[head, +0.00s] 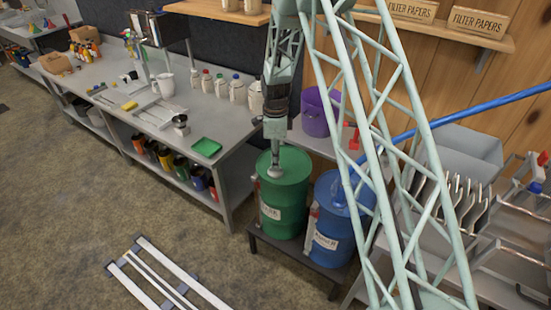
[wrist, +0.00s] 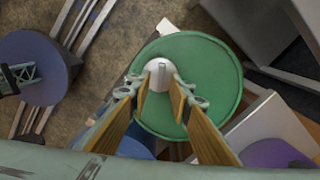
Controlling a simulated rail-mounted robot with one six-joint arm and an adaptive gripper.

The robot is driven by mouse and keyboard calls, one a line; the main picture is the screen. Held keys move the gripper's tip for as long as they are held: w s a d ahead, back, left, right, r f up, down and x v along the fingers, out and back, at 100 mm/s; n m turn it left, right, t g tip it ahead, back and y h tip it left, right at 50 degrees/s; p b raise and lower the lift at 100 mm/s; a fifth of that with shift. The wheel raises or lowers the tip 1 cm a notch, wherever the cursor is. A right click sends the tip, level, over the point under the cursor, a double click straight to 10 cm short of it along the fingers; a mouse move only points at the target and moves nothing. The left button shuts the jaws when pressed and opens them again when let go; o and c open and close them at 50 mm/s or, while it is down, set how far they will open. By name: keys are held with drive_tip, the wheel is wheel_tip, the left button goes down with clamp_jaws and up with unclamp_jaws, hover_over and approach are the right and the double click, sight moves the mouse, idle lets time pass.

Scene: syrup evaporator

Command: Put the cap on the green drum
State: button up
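The green drum (head: 284,200) stands upright on a low dark stand in the head view. Its round green top (wrist: 205,65) fills the middle of the wrist view. The pale, rounded cap (head: 275,172) is at the end of my gripper (head: 275,150), over the drum's top, left of its middle in the head view. In the wrist view the cap (wrist: 162,72) sits between the tips of the two tan-padded fingers (wrist: 160,88), which look shut on it. I cannot tell whether the cap touches the drum top. Any opening under it is hidden.
A blue drum (head: 335,235) stands close on the right, on the same stand (head: 290,257). A purple bucket (head: 320,113) is behind. A grey workbench (head: 235,165) with bottles and a green tray (head: 206,147) is at the left. Metal racks (head: 510,250) stand at the right.

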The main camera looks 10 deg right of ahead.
sight(276, 171)
drive_tip(key=shift+f+b, duration=0.85)
drive_tip(key=shift+f, duration=1)
drive_tip(key=shift+s+f+b, duration=0.15)
drive_tip(key=shift+f+b, duration=0.25)
drive_tip(key=shift+f, duration=0.6)
drive_tip(key=shift+o, duration=0.6)
drive_tip(key=shift+r, duration=0.15)
drive_tip(key=c, duration=0.4)
drive_tip(key=shift+c, duration=0.5)
drive_tip(key=shift+m, duration=0.3)
drive_tip(key=shift+m+b, duration=0.35)
drive_tip(key=shift+m, duration=2.25)
drive_tip(key=shift+m, duration=0.3)
